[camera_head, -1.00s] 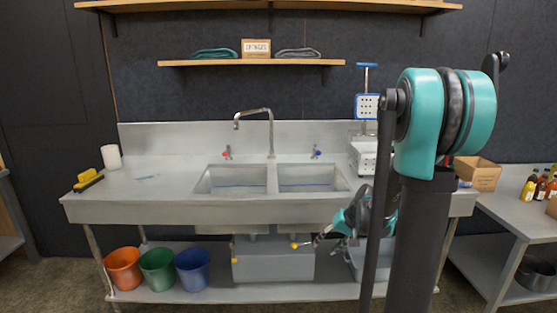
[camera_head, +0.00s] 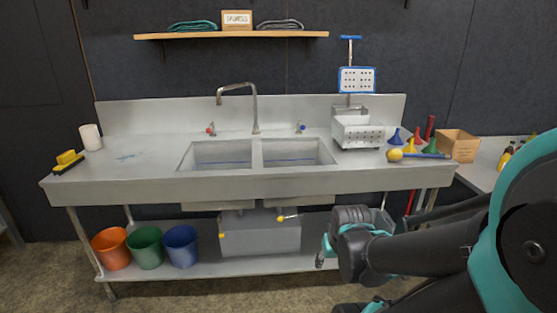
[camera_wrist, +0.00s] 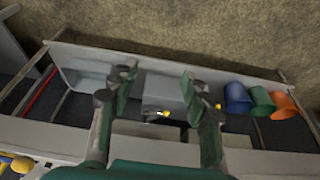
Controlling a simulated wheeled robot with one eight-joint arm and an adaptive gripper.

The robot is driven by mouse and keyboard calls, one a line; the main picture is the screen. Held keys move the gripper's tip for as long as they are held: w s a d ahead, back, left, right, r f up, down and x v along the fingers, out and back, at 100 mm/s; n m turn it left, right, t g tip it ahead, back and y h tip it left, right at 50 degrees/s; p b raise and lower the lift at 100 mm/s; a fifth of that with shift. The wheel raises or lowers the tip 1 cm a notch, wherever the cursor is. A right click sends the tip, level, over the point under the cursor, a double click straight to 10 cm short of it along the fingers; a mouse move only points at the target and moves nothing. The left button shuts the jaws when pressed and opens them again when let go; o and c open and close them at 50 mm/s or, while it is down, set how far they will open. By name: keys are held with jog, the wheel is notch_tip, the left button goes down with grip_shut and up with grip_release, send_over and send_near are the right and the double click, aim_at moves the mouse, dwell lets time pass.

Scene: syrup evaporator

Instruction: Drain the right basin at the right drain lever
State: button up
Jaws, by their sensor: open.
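The right basin (camera_head: 293,147) is the right of two rectangular basins in a steel sink counter. Below it, the right drain lever (camera_head: 281,219) shows as a short lever with a yellow tip. In the wrist view the right drain lever (camera_wrist: 163,113) lies beyond and between my open fingers, apart from them. My gripper (camera_head: 322,258) is to the right of and lower than the lever in the head view, its fingers small and partly hidden. In the wrist view my gripper (camera_wrist: 157,80) has its two fingers spread with nothing between them.
The left basin (camera_head: 220,150) has its own yellow-tipped lever (camera_head: 222,236). A grey tank (camera_head: 255,236) stands on the lower shelf under the levers. Orange (camera_head: 111,249), green (camera_head: 145,248) and blue (camera_head: 181,246) buckets stand left. The counter's front edge (camera_head: 230,187) overhangs the levers.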

jog(key=shift+c, duration=0.2)
jog(key=shift+w, duration=0.1)
jog(key=shift+c, duration=1.1)
jog(key=shift+t+y, duration=0.3)
jog(key=shift+y, duration=0.2)
jog(key=w, duration=0.2)
jog(key=w+a+r, duration=0.1)
jog(key=w, duration=0.5)
jog(key=shift+a+r, duration=0.3)
jog(key=shift+r, duration=0.05)
grip_shut()
jog(key=w+a+f+t+y, duration=0.1)
jog(key=w+a+f, duration=0.15)
jog(key=w, duration=1.05)
jog(key=w+a+f+y, duration=0.1)
jog(key=w+f, duration=0.2)
jog(key=w, duration=0.9)
jog(key=w+a+f, duration=0.2)
jog(key=w+f, duration=0.5)
jog(key=w+a+f+m+t+y, duration=0.1)
jog(key=w+a+f, duration=0.1)
jog(key=w+f, duration=0.5)
jog(key=shift+w+a+f, duration=0.2)
jog(key=shift+w+a, duration=0.05)
jog(key=shift+w, duration=0.15)
